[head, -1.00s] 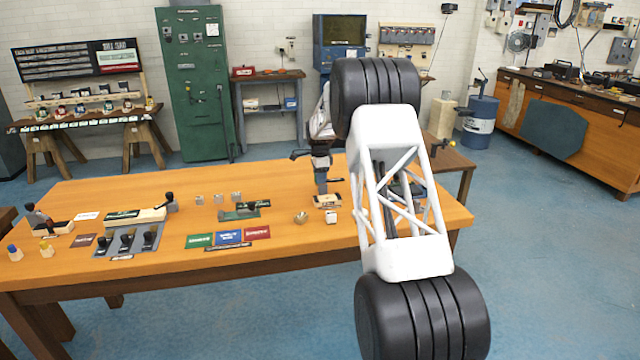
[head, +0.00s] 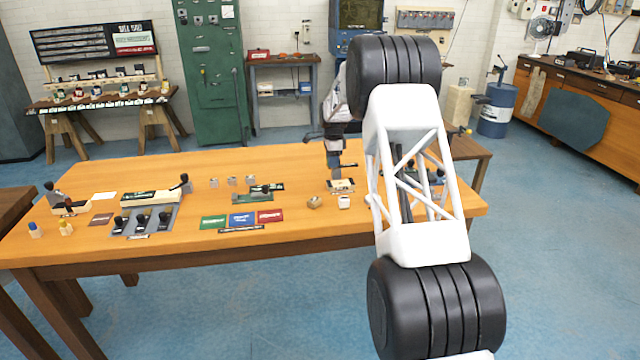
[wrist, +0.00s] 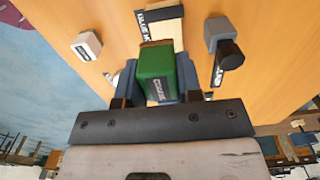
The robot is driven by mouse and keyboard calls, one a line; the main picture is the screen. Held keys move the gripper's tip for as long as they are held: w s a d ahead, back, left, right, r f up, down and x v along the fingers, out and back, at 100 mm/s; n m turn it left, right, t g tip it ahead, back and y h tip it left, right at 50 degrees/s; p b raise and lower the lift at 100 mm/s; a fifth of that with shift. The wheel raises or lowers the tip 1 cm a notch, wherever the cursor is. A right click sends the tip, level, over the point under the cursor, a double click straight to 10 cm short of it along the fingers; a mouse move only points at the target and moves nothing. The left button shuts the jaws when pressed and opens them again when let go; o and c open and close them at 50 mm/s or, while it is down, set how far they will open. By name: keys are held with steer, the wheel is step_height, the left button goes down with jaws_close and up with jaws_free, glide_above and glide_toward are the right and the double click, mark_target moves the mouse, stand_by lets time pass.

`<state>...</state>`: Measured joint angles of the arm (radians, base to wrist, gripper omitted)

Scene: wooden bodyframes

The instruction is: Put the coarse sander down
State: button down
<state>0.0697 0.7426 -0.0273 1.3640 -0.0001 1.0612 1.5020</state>
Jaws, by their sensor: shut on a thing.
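The coarse sander (wrist: 158,72) is a green block with a "COARSE" label on its side, seen in the wrist view. My gripper (wrist: 158,82) is shut on it, with a blue-grey finger on each side. Just beyond the sander in that view lies a pale wooden piece (wrist: 162,28) with a dark label strip beside it; whether the sander touches it I cannot tell. In the head view my gripper (head: 334,160) points down over a small pale block (head: 341,185) near the table's back right. The sander cannot be made out clearly there.
Wrist view: a grey labelled block (wrist: 86,46) at left, a grey block with a dark knob (wrist: 222,42) at right. Head view: green (head: 212,222), blue (head: 242,219) and red (head: 270,216) cards lie on the wooden table (head: 320,236).

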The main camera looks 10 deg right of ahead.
steer(key=s+a+f, duration=0.1)
steer(key=s+a, duration=0.2)
steer(key=s+a+f, duration=0.2)
steer(key=s, duration=0.2)
steer(key=s+a+f, duration=0.2)
steer(key=s+a, duration=0.1)
steer(key=s, duration=0.1)
steer(key=shift+s+a, duration=0.2)
steer(key=shift+a, duration=0.1)
glide_above(309, 186)
steer(key=shift+s+f, duration=0.2)
steer(key=shift+f, duration=0.5)
stand_by(0.3)
steer(key=shift+w, duration=0.1)
steer(key=shift+w+f, duration=0.25)
steer(key=shift+f, duration=1.55)
steer(key=shift+f, duration=0.1)
